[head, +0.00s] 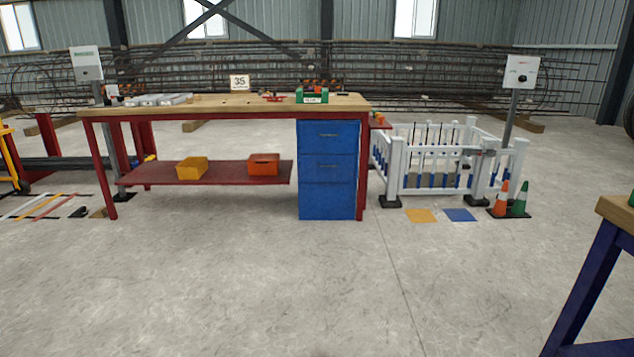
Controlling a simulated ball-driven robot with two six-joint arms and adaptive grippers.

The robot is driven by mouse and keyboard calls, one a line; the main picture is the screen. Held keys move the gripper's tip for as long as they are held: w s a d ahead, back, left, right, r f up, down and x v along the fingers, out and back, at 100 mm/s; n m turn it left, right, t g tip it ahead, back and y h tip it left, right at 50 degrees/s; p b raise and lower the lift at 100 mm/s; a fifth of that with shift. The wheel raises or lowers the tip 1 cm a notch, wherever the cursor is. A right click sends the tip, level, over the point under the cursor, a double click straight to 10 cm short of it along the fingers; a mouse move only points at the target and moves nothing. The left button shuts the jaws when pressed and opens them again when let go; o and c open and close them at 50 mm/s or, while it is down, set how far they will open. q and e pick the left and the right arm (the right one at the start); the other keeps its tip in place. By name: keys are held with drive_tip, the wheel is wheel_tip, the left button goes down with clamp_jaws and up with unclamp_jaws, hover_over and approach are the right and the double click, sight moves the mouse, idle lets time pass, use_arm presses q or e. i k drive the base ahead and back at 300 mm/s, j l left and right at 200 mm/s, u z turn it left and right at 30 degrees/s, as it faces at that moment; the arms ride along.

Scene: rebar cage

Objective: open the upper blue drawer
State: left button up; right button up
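A blue drawer cabinet (328,192) stands under the right end of a workbench (225,104) with a wooden top and red legs. Its upper blue drawer (328,134) looks shut, with its front flush with the cabinet and a small handle near the middle. A second drawer (328,167) with a similar handle sits below it and also looks shut. The cabinet is some distance ahead across the floor. Neither of my grippers shows in the head view.
Bare concrete floor (250,280) lies open before the bench. Another table (600,255) with dark blue legs juts in at the right edge. A white fence (398,165), an orange cone (501,199) and a green cone (519,199) stand right of the cabinet. Bins sit on the red shelf (225,173).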

sight(314, 137)
drive_tip(key=i, duration=1.25)
drive_tip(key=i+l+u, duration=0.15)
drive_tip(key=i, duration=1.15)
drive_tip(key=i+u, duration=0.3)
drive_tip(key=i, duration=1.2)
